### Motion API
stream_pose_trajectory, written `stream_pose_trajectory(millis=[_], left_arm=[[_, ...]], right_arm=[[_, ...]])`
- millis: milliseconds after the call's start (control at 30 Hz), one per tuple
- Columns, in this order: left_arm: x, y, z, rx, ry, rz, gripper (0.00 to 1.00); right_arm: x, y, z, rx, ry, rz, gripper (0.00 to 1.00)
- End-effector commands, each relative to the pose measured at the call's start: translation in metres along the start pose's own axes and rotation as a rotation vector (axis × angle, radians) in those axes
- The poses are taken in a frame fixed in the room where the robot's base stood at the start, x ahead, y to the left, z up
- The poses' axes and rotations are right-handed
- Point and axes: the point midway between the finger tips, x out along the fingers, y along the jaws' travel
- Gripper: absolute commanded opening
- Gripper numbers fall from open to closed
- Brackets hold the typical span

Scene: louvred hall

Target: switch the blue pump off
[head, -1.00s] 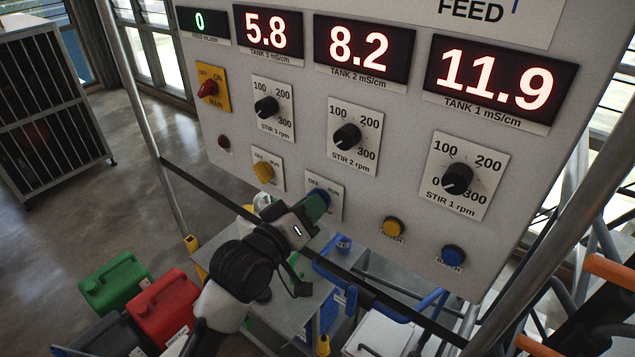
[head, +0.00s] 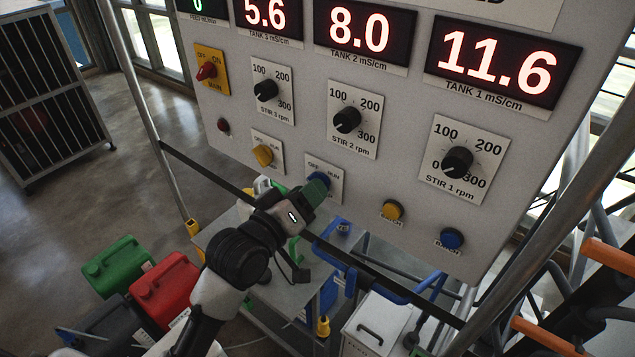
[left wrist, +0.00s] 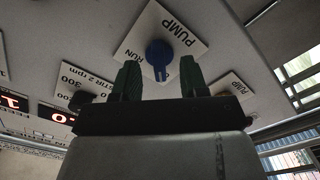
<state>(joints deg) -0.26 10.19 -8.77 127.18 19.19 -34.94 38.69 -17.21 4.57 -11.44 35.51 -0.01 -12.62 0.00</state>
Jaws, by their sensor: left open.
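The blue pump knob (head: 318,180) sits on a white OFF/RUN plate low on the grey panel (head: 360,220). My left gripper (head: 314,191) is at the knob and partly hides it from the head. In the left wrist view the blue knob (left wrist: 159,52) shows beyond and between the two open green fingertips (left wrist: 160,76), with room on both sides. Its lighter tab points down in that picture, away from the word RUN. The word OFF is not readable there. My right gripper is not in view.
A yellow knob (head: 262,155) is up and left of the blue one. Yellow (head: 393,210) and blue (head: 452,238) buttons are at right. A red main switch (head: 207,71) and black stir dials are above. Jerrycans and a cart (head: 285,295) stand below.

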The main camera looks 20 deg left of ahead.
Motion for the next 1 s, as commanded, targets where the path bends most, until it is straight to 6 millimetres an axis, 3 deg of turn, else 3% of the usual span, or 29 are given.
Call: stream_pose_trajectory(millis=[500,1000], left_arm=[[-0.058,0.0,0.0,0.002,-0.001,-0.001,0.43],[-0.057,0.001,-0.001,0.001,-0.001,0.0,0.43]], right_arm=[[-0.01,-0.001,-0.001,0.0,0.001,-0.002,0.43],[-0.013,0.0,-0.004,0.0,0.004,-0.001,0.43]])
